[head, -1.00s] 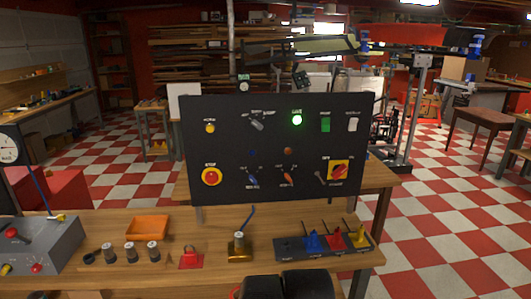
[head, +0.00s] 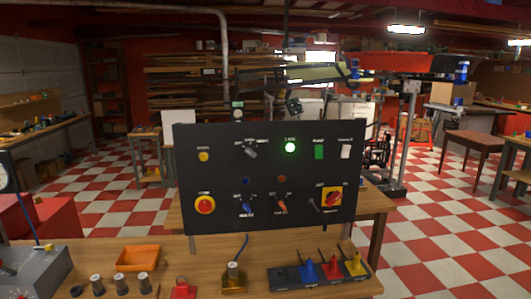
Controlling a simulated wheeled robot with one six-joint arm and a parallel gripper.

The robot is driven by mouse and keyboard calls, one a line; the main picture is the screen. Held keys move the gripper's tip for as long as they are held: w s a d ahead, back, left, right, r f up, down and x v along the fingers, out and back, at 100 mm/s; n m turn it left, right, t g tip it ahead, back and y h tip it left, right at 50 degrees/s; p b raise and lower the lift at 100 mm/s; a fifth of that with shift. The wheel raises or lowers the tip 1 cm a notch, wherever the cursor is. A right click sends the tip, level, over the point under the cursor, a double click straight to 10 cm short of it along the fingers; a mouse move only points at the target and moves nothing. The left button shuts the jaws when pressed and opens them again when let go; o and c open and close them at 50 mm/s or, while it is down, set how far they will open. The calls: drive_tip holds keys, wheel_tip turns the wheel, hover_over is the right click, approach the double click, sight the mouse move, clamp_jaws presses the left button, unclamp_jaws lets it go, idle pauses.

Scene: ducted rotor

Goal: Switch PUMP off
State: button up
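A black control panel (head: 215,170) stands upright on the wooden bench in the head view. Its top row has a yellow button (head: 203,156), a grey selector knob (head: 250,150), a lit green lamp (head: 290,147), a green rocker switch (head: 319,152) and a white rocker switch (head: 346,152). Below are a red stop button (head: 204,205), a blue-tipped lever (head: 246,206), an orange-tipped lever (head: 281,204) and a red rotary switch on a yellow plate (head: 332,199). The labels are too small to read surely, so I cannot tell which is PUMP. My gripper is not in view.
On the bench before the panel are an orange tray (head: 138,258), several metal cylinders, a red padlock (head: 183,289), a brass block (head: 233,279) with a blue rod, and a dark rail (head: 282,278) with coloured pieces. A grey box (head: 35,272) stands at left.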

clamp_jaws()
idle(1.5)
